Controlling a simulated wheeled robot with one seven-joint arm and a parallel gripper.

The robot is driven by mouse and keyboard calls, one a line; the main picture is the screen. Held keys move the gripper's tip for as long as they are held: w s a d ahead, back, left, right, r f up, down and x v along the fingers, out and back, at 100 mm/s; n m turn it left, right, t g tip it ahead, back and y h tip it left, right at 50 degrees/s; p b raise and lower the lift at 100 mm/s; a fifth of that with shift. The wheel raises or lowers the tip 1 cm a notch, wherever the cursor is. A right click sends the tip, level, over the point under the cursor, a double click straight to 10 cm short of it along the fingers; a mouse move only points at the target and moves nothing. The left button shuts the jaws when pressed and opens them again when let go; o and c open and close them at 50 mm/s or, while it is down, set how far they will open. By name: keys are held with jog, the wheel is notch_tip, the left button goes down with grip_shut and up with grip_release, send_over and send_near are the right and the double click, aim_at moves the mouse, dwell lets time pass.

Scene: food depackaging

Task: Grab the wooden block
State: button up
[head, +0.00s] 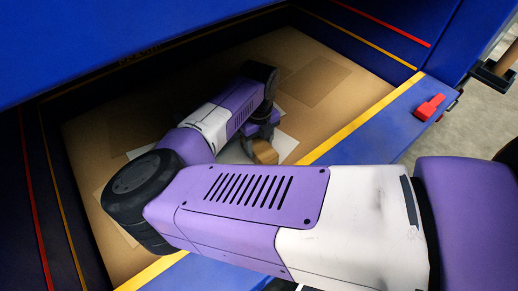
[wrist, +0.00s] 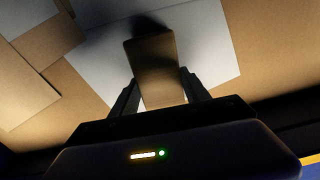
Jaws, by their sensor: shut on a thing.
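The wooden block (head: 264,152) is a small tan-brown piece at the end of my arm in the head view, over a pale sheet inside the blue bin. In the wrist view the block (wrist: 153,70) stands out between the two dark fingers, its face partly in shadow. My gripper (wrist: 158,95) is shut on the block, with a finger on either side of its lower part. In the head view my gripper (head: 260,138) is partly hidden by my own arm. I cannot tell whether the block touches the surface beneath it.
The bin floor (head: 330,60) is brown cardboard with flat patches. A white sheet (head: 285,145) lies under the block and also shows in the wrist view (wrist: 205,50). Blue walls and a yellow-striped front edge (head: 360,122) border it. A red part (head: 430,107) sits on the right rim.

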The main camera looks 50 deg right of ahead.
jog(key=shift+c, duration=0.8)
jog(key=shift+r, duration=0.1)
